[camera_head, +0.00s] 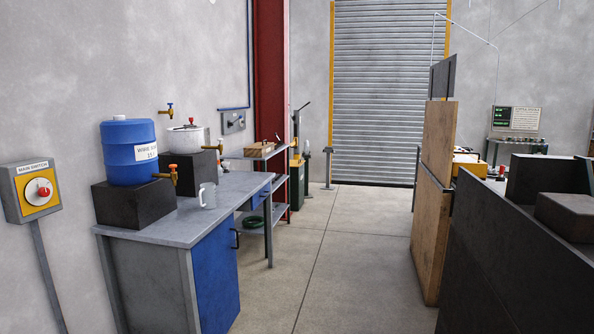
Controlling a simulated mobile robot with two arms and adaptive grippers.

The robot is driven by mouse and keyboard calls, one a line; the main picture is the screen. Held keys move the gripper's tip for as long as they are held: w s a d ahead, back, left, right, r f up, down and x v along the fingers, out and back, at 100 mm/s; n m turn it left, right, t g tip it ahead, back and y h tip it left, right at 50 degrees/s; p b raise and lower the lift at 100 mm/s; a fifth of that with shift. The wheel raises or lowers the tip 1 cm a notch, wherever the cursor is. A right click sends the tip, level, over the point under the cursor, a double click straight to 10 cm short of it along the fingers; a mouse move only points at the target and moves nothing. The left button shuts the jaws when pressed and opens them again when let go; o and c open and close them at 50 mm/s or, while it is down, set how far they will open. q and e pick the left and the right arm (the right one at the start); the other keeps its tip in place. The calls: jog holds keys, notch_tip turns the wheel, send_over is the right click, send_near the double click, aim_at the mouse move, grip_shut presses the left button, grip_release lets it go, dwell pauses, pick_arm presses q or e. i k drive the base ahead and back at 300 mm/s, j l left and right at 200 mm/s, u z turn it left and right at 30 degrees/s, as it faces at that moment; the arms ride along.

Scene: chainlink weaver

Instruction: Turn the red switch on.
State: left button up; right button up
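The red switch (43,191) is a red knob on a white round dial. It sits on the yellow face of a grey box labelled "MAIN SWITCH" (30,189). The box is on the wall at the far left of the head view, with a grey conduit running down from it. The knob's on or off position is too small to read. Neither of my grippers shows in this view.
A grey workbench (185,215) with a blue cabinet stands right of the switch, carrying a blue drum (128,150) and a clear mug (207,195). Dark panels (500,260) stand at the right. The concrete floor (340,240) between is clear, leading to a roller door (385,90).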

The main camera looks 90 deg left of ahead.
aim_at(43, 191)
jog(key=u, duration=4.25)
jog(key=i+l+u, duration=0.2)
jog(key=i, duration=0.2)
jog(key=i+u, duration=0.25)
jog(key=i, duration=0.15)
